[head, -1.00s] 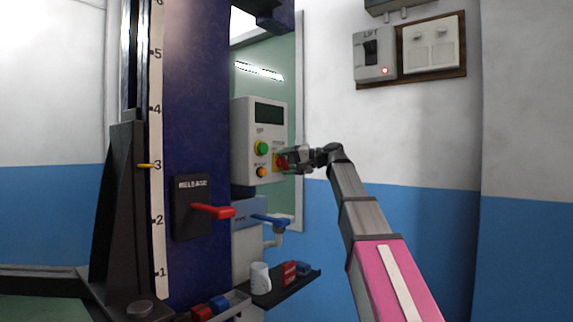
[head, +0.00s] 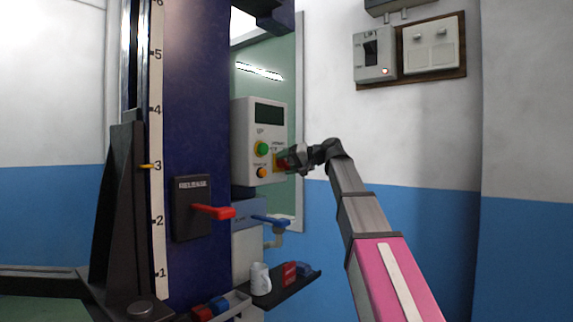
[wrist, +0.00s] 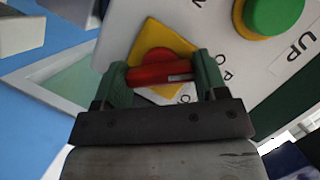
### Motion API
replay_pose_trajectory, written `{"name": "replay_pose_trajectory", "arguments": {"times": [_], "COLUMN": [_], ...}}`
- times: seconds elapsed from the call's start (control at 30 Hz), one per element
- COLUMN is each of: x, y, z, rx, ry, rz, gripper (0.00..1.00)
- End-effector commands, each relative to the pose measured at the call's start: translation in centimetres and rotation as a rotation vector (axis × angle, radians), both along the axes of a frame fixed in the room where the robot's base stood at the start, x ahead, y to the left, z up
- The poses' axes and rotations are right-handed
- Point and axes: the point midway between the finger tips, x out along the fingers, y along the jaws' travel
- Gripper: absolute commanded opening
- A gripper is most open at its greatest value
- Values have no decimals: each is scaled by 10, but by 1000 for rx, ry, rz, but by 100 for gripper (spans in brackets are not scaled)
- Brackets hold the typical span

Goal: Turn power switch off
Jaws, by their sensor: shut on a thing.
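The control box (head: 242,140) is a pale grey panel with a dark display, on the side of the blue lift column. The power switch (wrist: 150,76) is a red turning knob on a yellow diamond plate (wrist: 142,46) at the box's lower right. My gripper (wrist: 167,74) has its two green fingers at either end of the red knob bar, shut on it. In the head view my gripper (head: 285,160) reaches the box from the right and hides most of the knob. The lettering around the plate is partly covered.
A green button (head: 261,149) and an orange button (head: 262,173) sit left of the switch. A red release lever (head: 213,212) and blue lever (head: 271,220) are below. A lift switch box (head: 374,55) hangs on the wall. A shelf holds a white mug (head: 260,280).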

Motion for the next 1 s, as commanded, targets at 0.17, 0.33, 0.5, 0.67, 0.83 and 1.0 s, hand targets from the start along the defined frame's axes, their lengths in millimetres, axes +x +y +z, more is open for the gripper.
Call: {"name": "replay_pose_trajectory", "arguments": {"times": [0.17,0.33,0.5,0.67,0.83,1.0], "x": [-1,0,-1,-8,-19,-29], "y": [0,0,-3,-20,-49,-76], "z": [-1,-1,0,5,13,20], "rx": [-4,-2,-1,-1,-2,-1], "ry": [-1,0,-1,-1,-1,-1], "rz": [0,0,0,-2,-2,-2], "gripper": [92,92,92,92,92,92]}}
